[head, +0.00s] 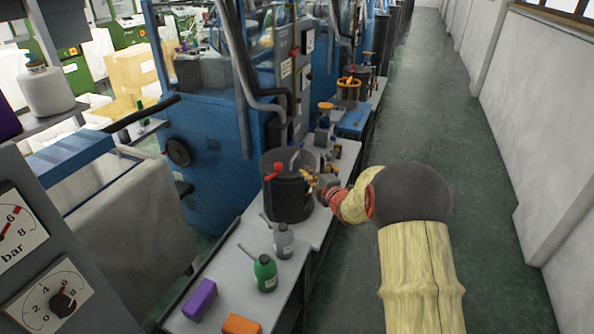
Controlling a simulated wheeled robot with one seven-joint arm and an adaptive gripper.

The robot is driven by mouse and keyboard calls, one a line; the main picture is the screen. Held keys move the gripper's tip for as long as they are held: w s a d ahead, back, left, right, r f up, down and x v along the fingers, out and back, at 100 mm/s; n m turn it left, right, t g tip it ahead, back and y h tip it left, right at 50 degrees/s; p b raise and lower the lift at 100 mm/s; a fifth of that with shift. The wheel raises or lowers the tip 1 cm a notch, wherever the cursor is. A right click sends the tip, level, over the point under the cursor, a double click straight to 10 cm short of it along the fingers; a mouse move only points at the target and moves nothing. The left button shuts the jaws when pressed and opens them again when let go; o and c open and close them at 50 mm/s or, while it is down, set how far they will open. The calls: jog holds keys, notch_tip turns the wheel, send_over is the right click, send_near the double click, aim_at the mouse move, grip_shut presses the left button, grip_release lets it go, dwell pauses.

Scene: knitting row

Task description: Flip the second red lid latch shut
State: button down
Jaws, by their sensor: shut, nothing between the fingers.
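A dark round pot (288,196) with a lid stands on the narrow grey bench, right of the blue machine. A red lid latch (273,171) sticks up at the left of its rim. A grey lever-like part (294,159) rises at the lid's back, and yellowish parts show at the right rim, too small to tell apart. No other red latch is clear. My gripper (319,184) is at the right side of the pot, close to the rim, with its fingers shut and empty. I cannot tell whether it touches the pot. The wrist partly hides that side.
In front of the pot stand a grey bottle (283,241) and a green bottle (265,273), with a purple block (199,299) and an orange block (241,325) nearer. Behind are small fittings and an orange handwheel (348,82). The aisle floor (440,110) right is clear.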

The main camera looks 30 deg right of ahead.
jog(key=s+d, duration=0.2)
jog(key=s+d+p, duration=0.1)
jog(key=shift+d+r, duration=0.35)
jog(key=shift+d, duration=0.05)
jog(key=s+d+f+m+g+h, duration=0.2)
jog(key=s+d+f+m+g, duration=0.1)
jog(key=s+f+m, duration=0.25)
jog(key=s+d+f+m+g+h, duration=0.1)
jog(key=s+d+f+m+g, duration=0.1)
jog(key=s+f+m+g, duration=0.3)
jog(key=s+a+m+g, duration=0.2)
jog(key=s+a+m, duration=0.1)
jog(key=s, duration=0.4)
jog(key=s+a+r+m+y, duration=0.1)
jog(key=s+a+r, duration=0.6)
jog(key=a, duration=0.3)
jog(key=s+a+r+y, duration=0.1)
jog(key=s+a+r, duration=0.6)
jog(key=s+a, duration=0.2)
jog(key=s+a+r+m+y, duration=0.1)
jog(key=s+a+r, duration=0.6)
jog(key=a, duration=0.4)
jog(key=shift+s+a+m+g, duration=0.35)
jog(key=shift+s+g, duration=0.05)
jog(key=shift+s, duration=0.15)
